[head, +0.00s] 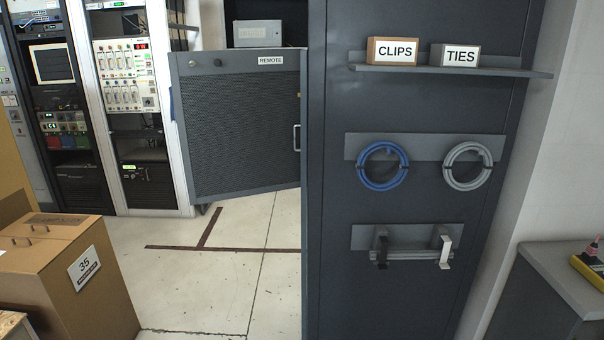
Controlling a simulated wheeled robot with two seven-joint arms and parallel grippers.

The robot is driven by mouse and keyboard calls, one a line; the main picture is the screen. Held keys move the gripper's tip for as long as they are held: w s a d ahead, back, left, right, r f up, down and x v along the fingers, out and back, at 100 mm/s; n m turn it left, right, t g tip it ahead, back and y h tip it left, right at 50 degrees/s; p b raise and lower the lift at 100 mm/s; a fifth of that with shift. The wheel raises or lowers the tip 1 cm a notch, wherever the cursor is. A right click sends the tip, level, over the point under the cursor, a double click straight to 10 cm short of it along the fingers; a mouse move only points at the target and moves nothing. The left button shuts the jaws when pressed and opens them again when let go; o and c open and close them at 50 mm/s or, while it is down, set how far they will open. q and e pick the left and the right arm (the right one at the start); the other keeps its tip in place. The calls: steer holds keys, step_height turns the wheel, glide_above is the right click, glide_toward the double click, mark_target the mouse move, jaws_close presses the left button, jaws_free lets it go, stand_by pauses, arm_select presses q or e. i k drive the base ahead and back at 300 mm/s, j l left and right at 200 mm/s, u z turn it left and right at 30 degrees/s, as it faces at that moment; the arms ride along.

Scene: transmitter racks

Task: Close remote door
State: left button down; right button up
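The remote door (245,125) is a dark grey panel with a textured middle and a white "REMOTE" label near its top. It stands at an angle, swung out from a cabinet, and appears open. A light handle (296,138) is at its right edge, and a round knob (218,62) is near the top. Its right edge meets or passes behind a large dark panel, so I cannot tell where it is hinged. Neither of my grippers shows in the head view.
A tall dark panel (420,100) with a shelf, cable coils and a bracket fills the right. A cardboard box (75,275) stands at lower left. Equipment racks (125,90) stand behind, left of the door. Pale floor (215,295) below the door is clear. A grey counter (570,270) is at right.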

mark_target(237, 111)
steer(key=i+j, duration=0.1)
steer(key=j, duration=0.25)
steer(key=i+j, duration=0.1)
steer(key=j, duration=0.25)
steer(key=i+j, duration=0.1)
steer(key=j, duration=0.25)
steer(key=i+j+u, duration=0.1)
steer(key=j, duration=0.25)
